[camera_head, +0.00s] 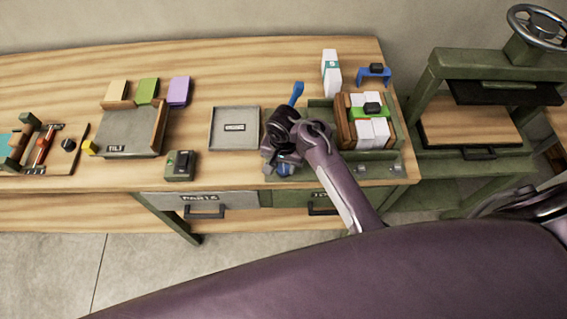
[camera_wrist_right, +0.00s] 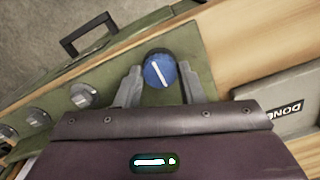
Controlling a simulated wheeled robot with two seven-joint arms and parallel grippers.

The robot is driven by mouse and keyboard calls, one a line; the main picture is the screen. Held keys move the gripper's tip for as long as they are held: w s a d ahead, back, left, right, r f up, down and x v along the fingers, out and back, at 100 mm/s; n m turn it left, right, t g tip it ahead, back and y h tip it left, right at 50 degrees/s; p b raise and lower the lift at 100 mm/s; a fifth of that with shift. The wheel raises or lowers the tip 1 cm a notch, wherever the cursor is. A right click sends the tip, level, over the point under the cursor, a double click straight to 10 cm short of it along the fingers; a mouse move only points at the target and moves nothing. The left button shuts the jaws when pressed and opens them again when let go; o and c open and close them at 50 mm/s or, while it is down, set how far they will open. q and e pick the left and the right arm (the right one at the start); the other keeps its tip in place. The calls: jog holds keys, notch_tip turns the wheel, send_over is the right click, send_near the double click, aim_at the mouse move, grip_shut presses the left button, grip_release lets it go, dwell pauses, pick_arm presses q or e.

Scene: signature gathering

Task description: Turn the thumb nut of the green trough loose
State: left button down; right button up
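The green trough (camera_head: 319,104) stands at the right end of the bench and holds a wooden-sided stack of white paper blocks. A round blue thumb nut (camera_wrist_right: 160,71) with a white line across its face shows in the right wrist view; in the head view it is partly hidden under my right gripper (camera_head: 283,163). In the wrist view the two fingers of the right gripper (camera_wrist_right: 159,80) stand apart on either side of the nut, with a visible gap to it. The white line is slanted. My left gripper is in neither view.
Several grey knobs (camera_wrist_right: 81,95) sit in a row on the green front strip. A blue lever (camera_head: 297,92) stands behind my right gripper. A grey tray (camera_head: 214,128) lies to its left, and a green press (camera_head: 430,100) stands right of the bench.

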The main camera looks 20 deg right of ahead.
jog(key=c, duration=0.5)
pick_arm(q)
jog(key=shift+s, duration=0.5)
pick_arm(e)
jog(key=shift+o, duration=0.2)
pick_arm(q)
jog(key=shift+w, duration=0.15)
pick_arm(e)
jog(key=shift+n, duration=1.2)
jog(key=n, duration=1)
jog(key=shift+n, duration=0.4)
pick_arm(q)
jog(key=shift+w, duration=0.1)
pick_arm(e)
jog(key=n, duration=0.4)
jog(key=shift+n, duration=0.3)
